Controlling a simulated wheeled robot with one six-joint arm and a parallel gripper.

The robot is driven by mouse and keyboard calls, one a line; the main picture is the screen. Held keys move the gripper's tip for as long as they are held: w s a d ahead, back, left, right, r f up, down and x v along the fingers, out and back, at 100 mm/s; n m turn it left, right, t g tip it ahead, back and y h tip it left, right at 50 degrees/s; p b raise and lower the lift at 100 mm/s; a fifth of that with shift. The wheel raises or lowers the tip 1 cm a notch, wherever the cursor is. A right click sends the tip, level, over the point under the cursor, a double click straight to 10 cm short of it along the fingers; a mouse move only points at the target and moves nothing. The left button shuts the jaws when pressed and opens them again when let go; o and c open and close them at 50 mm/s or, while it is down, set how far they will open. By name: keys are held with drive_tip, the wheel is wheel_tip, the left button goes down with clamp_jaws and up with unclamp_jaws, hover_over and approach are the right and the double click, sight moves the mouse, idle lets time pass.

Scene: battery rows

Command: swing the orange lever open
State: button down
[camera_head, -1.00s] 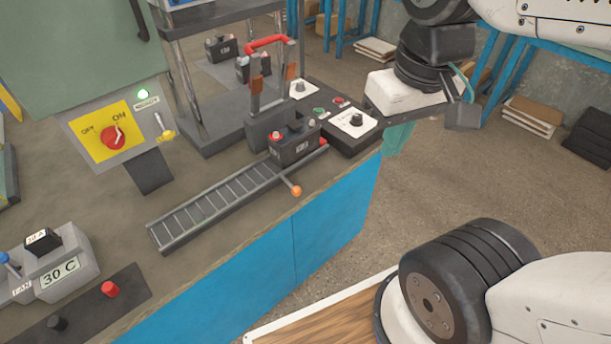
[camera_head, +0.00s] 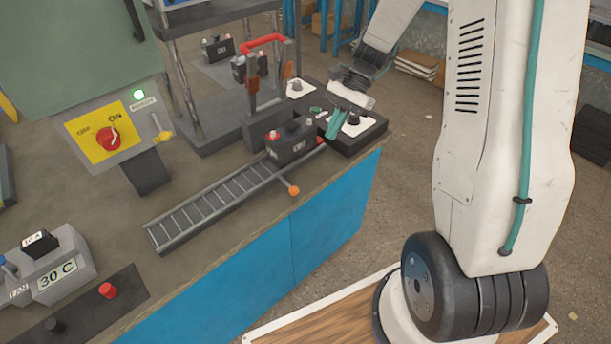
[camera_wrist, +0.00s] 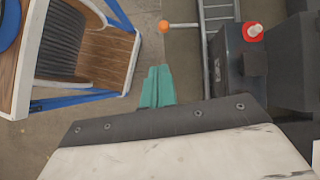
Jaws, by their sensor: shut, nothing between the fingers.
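The orange lever (camera_head: 293,190) is a thin rod with an orange ball at its end. It sticks out from the front side of the roller track (camera_head: 160,238), just below a black battery (camera_head: 290,147) with a red cap. In the wrist view the ball (camera_wrist: 164,26) is at the top centre, its rod reaching right to the track. My gripper (camera_head: 335,124) has teal fingers, shut and empty, above the white-dial control box, right of the battery. In the wrist view the fingertips (camera_wrist: 158,70) point up the picture towards the ball, with a gap between them.
A red-handled frame (camera_head: 264,41) stands behind the battery. The control box (camera_head: 350,138) lies under my gripper at the bench corner. A yellow switch panel (camera_head: 103,132) is at left. The blue bench front (camera_head: 280,240) drops to open floor.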

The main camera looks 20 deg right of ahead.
drive_tip(key=f, duration=0.2)
drive_tip(key=w+d+f+m, duration=0.1)
drive_tip(key=shift+w+y, duration=0.1)
drive_tip(key=shift+y, duration=0.2)
drive_tip(key=shift+f, duration=0.1)
drive_tip(key=x, duration=1)
drive_tip(key=shift+s+a+f, duration=0.1)
drive_tip(key=shift+s+a, duration=0.15)
drive_tip(key=shift+a, duration=0.35)
drive_tip(key=shift+s+a+f, duration=0.15)
drive_tip(key=shift+s+a, duration=0.05)
drive_tip(key=shift+a, duration=0.4)
drive_tip(key=shift+s+a+f, duration=0.15)
drive_tip(key=shift+s+a, duration=0.05)
drive_tip(key=shift+a, duration=0.45)
drive_tip(key=shift+d+m, duration=0.1)
drive_tip(key=shift+m, duration=0.2)
